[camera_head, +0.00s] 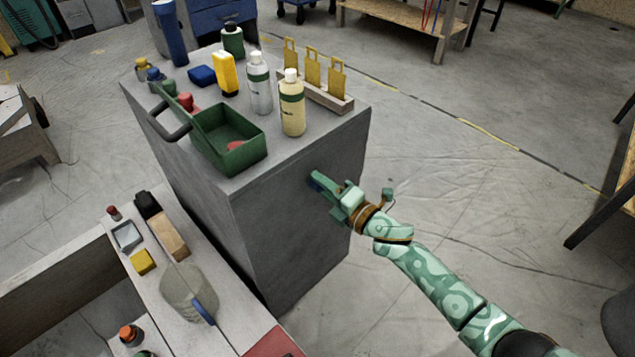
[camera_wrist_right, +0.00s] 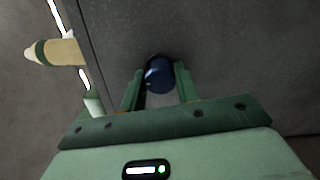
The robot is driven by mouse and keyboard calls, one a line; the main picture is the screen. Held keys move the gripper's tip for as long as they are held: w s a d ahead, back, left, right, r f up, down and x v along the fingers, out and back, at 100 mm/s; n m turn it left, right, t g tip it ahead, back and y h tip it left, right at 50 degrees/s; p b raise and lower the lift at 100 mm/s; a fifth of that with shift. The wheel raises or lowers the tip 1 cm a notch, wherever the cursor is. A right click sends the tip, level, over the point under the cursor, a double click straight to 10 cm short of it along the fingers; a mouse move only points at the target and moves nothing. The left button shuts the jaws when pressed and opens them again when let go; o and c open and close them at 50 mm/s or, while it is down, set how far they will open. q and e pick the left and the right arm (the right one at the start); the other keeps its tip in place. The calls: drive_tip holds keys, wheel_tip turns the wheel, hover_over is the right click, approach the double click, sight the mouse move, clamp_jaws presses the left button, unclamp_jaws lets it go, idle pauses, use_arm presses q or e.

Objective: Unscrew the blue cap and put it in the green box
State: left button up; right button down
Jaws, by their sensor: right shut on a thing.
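The blue cap (camera_wrist_right: 159,75) sits between the two fingers of my right gripper (camera_wrist_right: 160,85) in the wrist view, close against a dark grey face. In the head view my right gripper (camera_head: 317,181) reaches to the right side face of the grey cabinet (camera_head: 285,225), shut on the cap, which is mostly hidden by the fingers there. Whether the cap touches the face is hard to tell. The green box (camera_head: 213,157) stands open on the cabinet top with a red round thing (camera_head: 236,146) inside. My left gripper is out of view.
A cream bottle (camera_head: 292,105) and a white bottle (camera_head: 260,85) stand beside the box. Behind them is a wooden rack (camera_head: 325,96) with yellow pieces. Several small capped things crowd the far left of the top.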

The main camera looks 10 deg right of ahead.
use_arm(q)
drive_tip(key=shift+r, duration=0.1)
use_arm(e)
drive_tip(key=shift+s+d, duration=0.1)
drive_tip(key=shift+s, duration=0.05)
